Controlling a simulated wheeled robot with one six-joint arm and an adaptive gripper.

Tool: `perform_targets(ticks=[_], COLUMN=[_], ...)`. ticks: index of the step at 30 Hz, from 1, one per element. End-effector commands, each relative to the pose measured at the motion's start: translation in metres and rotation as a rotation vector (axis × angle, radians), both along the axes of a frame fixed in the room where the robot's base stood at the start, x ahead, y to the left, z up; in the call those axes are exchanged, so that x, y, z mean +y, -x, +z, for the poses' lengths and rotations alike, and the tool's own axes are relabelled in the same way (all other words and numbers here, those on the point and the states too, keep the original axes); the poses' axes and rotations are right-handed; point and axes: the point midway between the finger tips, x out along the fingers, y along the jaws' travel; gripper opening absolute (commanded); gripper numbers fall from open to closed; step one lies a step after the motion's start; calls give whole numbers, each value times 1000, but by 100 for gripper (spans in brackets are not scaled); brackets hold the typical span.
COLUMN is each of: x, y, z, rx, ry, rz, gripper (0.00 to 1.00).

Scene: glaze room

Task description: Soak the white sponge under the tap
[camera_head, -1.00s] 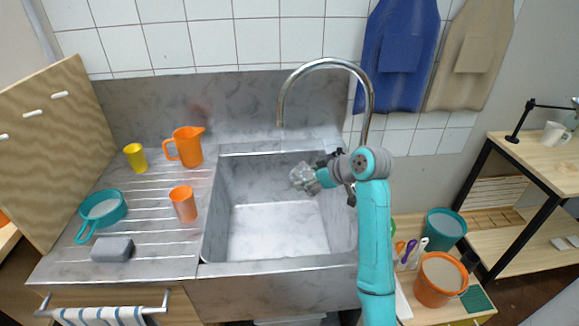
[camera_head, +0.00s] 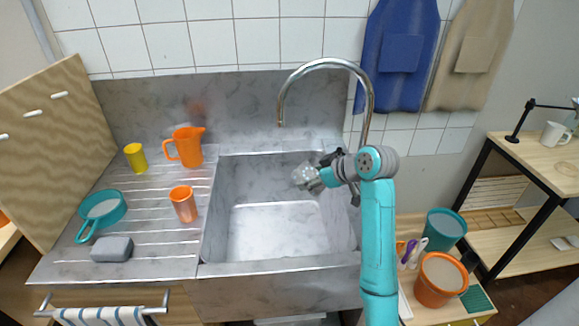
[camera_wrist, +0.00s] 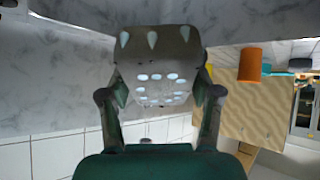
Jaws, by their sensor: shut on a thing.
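My gripper (camera_wrist: 155,105) is shut on a small pale grey, blocky thing with whitish spots (camera_wrist: 152,88), seen between its fingers in the wrist view. I take it for the white sponge, though shade makes its colour unsure. In the head view the held thing (camera_head: 303,176) is small and partly hidden by my gripper (camera_head: 314,178). It is held over the right part of the grey marbled sink (camera_head: 250,282), above the basin floor. The curved metal tap (camera_head: 326,62) arches above; its spout end is up and left of my gripper in the picture. No water stream shows.
On the left drainboard (camera_head: 150,218) are an orange jug (camera_head: 187,147), an orange cup (camera_head: 184,205), a yellow cup (camera_head: 135,157), a teal pan (camera_head: 103,208) and a grey block (camera_head: 112,249). Orange (camera_head: 440,280) and teal (camera_head: 444,230) buckets stand right of the sink.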

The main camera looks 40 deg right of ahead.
Motion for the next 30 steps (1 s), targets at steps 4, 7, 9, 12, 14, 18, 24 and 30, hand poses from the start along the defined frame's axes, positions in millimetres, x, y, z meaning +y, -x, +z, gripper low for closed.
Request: perform_targets(ticks=[4, 7, 9, 12, 14, 18, 24, 30], x=[0, 0, 0, 0, 0, 1, 1, 1], y=[10, 17, 22, 29, 32, 38, 39, 38], z=[8, 14, 17, 23, 26, 30, 31, 31], rx=[-1, -1, -1, -2, 0, 0, 1, 1], ry=[2, 3, 2, 2, 1, 1, 1, 1], rz=[-1, 0, -1, -1, -1, 0, 1, 1], gripper=[36, 36, 36, 36, 36, 36, 36, 36])
